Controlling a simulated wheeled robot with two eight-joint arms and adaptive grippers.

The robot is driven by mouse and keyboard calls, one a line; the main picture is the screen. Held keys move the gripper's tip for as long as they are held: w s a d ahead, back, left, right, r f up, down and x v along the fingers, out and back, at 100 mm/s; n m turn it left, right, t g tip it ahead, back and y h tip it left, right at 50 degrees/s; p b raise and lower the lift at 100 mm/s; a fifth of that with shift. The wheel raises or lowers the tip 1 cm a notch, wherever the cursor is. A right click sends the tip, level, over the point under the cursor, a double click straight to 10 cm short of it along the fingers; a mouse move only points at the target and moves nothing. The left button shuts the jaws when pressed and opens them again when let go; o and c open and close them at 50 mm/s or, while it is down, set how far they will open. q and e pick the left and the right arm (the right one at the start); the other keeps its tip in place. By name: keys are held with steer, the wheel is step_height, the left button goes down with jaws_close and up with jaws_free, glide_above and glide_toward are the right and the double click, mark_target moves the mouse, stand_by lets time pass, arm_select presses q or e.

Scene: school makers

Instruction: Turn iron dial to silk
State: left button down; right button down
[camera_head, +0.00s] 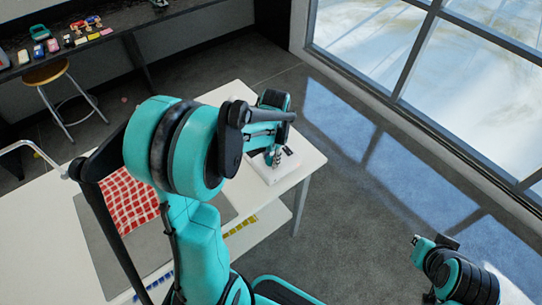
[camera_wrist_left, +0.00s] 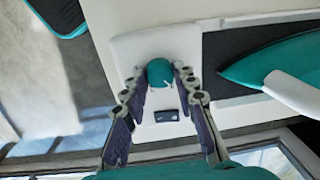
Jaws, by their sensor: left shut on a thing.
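The iron dial is a round teal knob (camera_wrist_left: 159,72) with a small white pointer mark, on a white panel (camera_wrist_left: 130,50) with a small dark label below it. My left gripper (camera_wrist_left: 160,76) is shut on the knob, with one finger on each side, in the left wrist view. In the head view the left gripper (camera_head: 274,156) reaches down onto the white panel (camera_head: 284,175) at the table's far right corner; the arm hides much of it. The dial's setting words are too small to read. My right gripper (camera_head: 437,242) is at the lower right, away from the table.
A teal and white iron-like object (camera_wrist_left: 265,62) lies right of the panel in the wrist view. A red checkered cloth (camera_head: 128,197) lies on a grey mat on the white table. A stool (camera_head: 47,73) and a dark bench with small items stand at upper left. Floor by the windows is clear.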

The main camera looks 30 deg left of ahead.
arm_select(q)
steer(key=shift+m, duration=0.6)
steer(key=c, duration=1.2)
jaws_free()
steer(key=shift+r, duration=0.1)
steer(key=r, duration=1.1)
steer(key=shift+s+d+r, duration=0.2)
steer(key=shift+d+r, duration=0.15)
steer(key=shift+r, duration=0.05)
